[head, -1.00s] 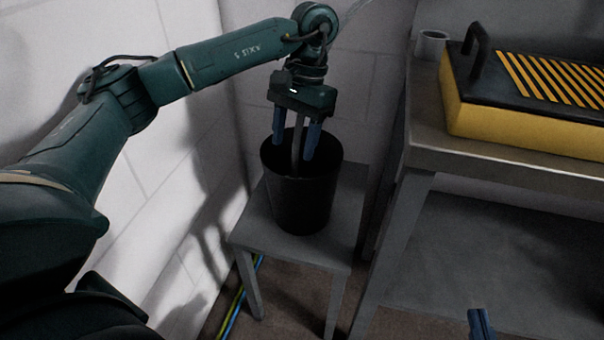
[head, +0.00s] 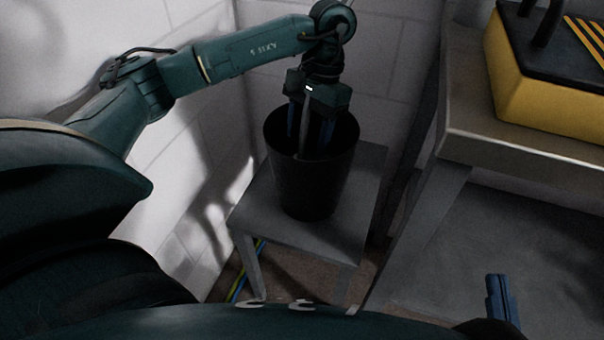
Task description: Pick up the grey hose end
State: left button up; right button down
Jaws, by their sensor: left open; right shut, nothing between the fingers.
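The grey hose end (head: 306,128) is a pale upright strip in the black bucket (head: 305,188). My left gripper (head: 310,134) points down into the bucket mouth, with its blue fingers apart, one on each side of the hose end. The gap looks open, and I cannot tell whether either finger touches the hose. The lower part of the hose is hidden in the dark bucket. My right gripper (head: 501,302) shows only as blue fingers at the lower right, shut and empty, far from the bucket.
The bucket stands on a small grey stool (head: 260,210) in the corner by white block walls. A grey bench (head: 490,150) on the right carries a yellow and black case (head: 540,90). Yellow and blue cables (head: 240,280) run along the floor behind the stool.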

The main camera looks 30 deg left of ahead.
aim_at(303, 156)
pick_arm(q)
jog(key=b+x, duration=0.2)
jog(key=x, duration=0.3)
jog(key=shift+d, duration=0.1)
jog(key=c, duration=1.2)
